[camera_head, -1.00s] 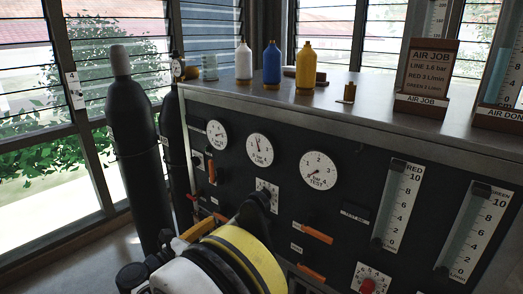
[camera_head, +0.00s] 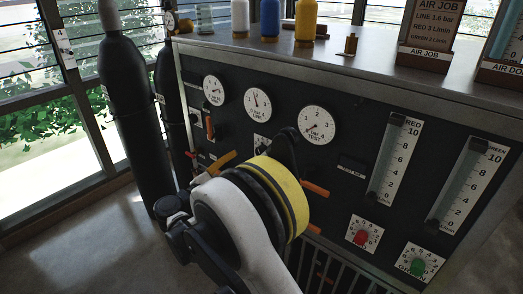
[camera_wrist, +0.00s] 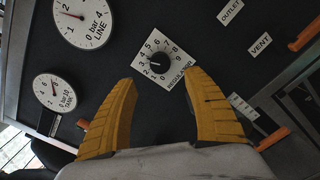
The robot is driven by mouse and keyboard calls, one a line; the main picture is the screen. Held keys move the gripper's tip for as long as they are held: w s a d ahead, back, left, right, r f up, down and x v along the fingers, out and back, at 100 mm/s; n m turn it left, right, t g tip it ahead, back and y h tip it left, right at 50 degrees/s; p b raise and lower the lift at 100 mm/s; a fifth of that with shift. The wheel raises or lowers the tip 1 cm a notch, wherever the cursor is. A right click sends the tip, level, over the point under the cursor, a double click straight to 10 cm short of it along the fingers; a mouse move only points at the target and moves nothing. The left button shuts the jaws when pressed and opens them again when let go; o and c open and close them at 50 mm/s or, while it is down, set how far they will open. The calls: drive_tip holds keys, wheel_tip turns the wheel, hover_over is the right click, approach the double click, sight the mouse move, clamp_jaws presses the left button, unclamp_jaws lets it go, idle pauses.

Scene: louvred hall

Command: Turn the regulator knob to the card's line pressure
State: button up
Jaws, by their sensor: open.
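The regulator knob (camera_wrist: 160,63) is black with a pale pointer mark, on a white square dial plate labelled REGULATOR in the wrist view. My gripper (camera_wrist: 161,79) is open, its yellow fingers spread below the knob in the picture, one to each side, with nothing between them. In the head view my arm mostly hides the regulator plate (camera_head: 261,143). The LINE gauge (camera_head: 257,104) has its needle near upright, slightly left; it also shows in the wrist view (camera_wrist: 84,18). The AIR JOB card (camera_head: 430,25) reads LINE 1.6 bar, with red and green flow lines below.
The TANK gauge (camera_head: 213,90) and TEST gauge (camera_head: 317,125) flank the LINE gauge. Orange levers (camera_head: 314,189) sit near my arm. A red knob (camera_head: 361,237) and green knob (camera_head: 418,266) are lower right. A dark cylinder (camera_head: 130,110) stands left. Bottles line the bench top.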

sight(261, 152)
drive_tip(key=shift+p+x, duration=0.3)
drive_tip(key=shift+x, duration=4.85)
